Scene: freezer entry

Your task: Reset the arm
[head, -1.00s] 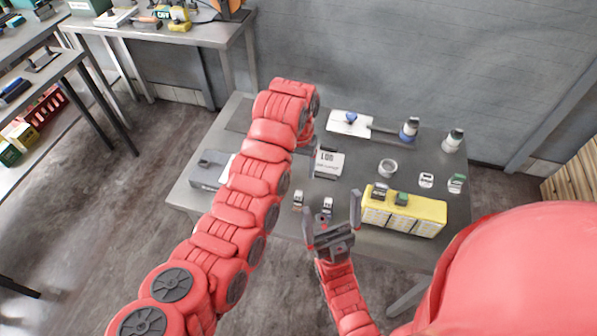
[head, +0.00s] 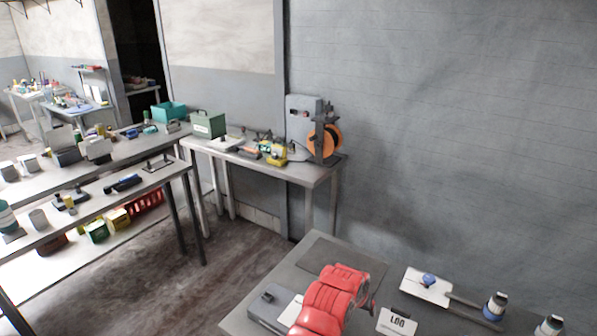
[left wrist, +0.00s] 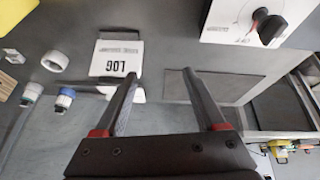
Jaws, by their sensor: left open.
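My left arm (head: 330,300) shows in red at the bottom of the head view, over the near table (head: 262,292). Its fingers are hard to make out there. In the left wrist view my left gripper (left wrist: 160,75) is open, its two dark fingers apart with nothing between them. It hangs above the table, by the white LOG card (left wrist: 118,58) and a dark mat (left wrist: 225,87). The card also shows in the head view (head: 397,321), right of the arm. My right gripper is in neither current view.
A white board with a blue knob (head: 428,282) and capped bottles (head: 495,306) stand on the near table's right side. Behind is a bench with an orange reel (head: 324,141) and a green box (head: 208,124). Loaded shelves (head: 90,205) stand left. Open floor lies between.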

